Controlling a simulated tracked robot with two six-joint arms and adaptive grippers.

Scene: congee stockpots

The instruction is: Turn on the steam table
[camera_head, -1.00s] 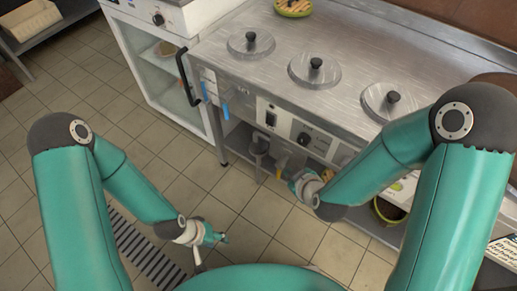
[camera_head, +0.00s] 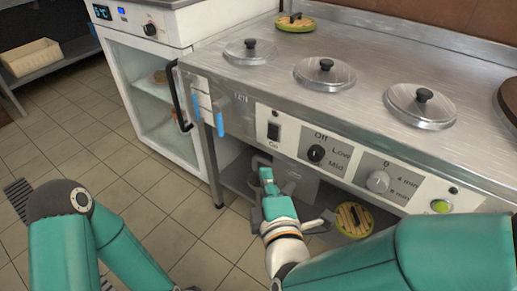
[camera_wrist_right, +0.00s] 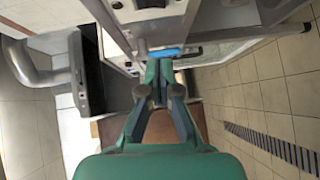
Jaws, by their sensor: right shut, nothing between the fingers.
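The steam table (camera_head: 235,75) is a steel counter with three lidded wells. Its front panel carries a black rocker switch (camera_head: 273,131) with "On" printed below it. To its right are a black knob (camera_head: 316,153) marked Off, Low and Mid, a grey timer knob (camera_head: 378,181) and a green button (camera_head: 441,206). My right gripper (camera_head: 266,174) is shut and empty, below the rocker switch in the picture and apart from it. Its closed fingers also show in the right wrist view (camera_wrist_right: 160,68). My left arm is at lower left; its gripper is out of frame.
A glass-door cabinet (camera_head: 150,90) with a black handle (camera_head: 179,97) stands left of the table. Blue-tipped items (camera_head: 219,124) hang at the table's left front corner. The lower shelf holds a yellow-green round thing (camera_head: 354,219). The tiled floor at left is open.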

